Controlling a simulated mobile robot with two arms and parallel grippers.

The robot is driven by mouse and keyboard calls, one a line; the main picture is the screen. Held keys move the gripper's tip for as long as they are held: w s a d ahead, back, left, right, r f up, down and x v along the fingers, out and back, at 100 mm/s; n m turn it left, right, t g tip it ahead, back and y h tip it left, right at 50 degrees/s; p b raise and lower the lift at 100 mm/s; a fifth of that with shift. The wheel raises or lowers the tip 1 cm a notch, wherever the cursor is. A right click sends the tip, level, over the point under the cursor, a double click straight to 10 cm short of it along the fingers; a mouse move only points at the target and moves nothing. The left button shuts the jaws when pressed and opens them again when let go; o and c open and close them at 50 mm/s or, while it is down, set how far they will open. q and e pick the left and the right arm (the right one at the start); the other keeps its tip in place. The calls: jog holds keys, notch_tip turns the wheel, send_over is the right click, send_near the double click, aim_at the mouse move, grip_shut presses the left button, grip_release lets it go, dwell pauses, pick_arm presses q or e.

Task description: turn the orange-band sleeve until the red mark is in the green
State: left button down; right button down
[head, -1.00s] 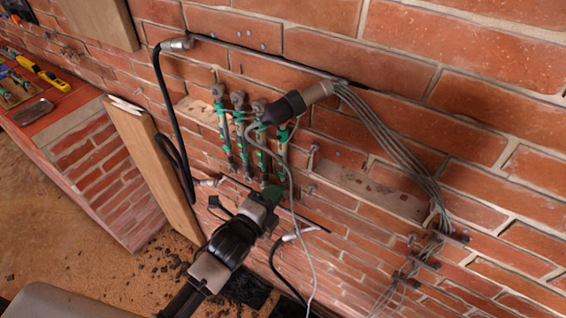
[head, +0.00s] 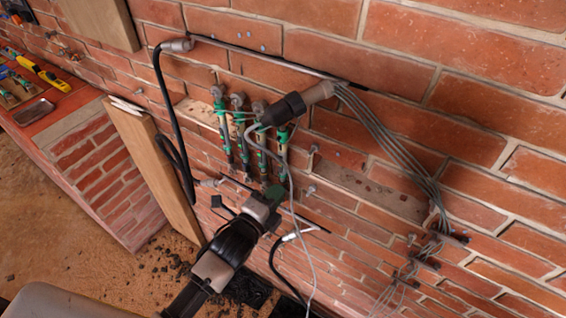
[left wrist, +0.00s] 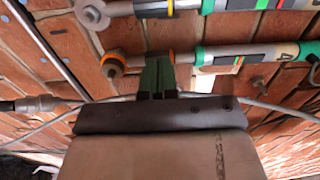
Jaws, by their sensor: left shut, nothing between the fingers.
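Several upright rods with green sleeves and small coloured marks hang on the brick wall in the head view; one is the rod at the right (head: 283,150). In the left wrist view, a rod runs across with an orange band (left wrist: 172,57) on its dark sleeve. A window with green and red marks (left wrist: 238,62) lies to the right of it. Contact cannot be told. My right gripper is out of view.
A black and beige fitting (head: 295,104) with a bundle of grey cables (head: 390,140) crosses near the rods' tops. A thin grey cable hangs beside my left gripper. A black hose (head: 165,95) and a wooden board (head: 150,165) stand to the left.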

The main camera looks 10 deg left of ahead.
pick_arm(q)
jog(key=shift+s, duration=0.1)
jog(key=shift+s+a, duration=0.15)
jog(key=shift+s, duration=0.15)
jog(key=shift+p, duration=0.3)
jog(key=p+v, duration=0.2)
jog(key=v, duration=0.5)
dwell(0.4)
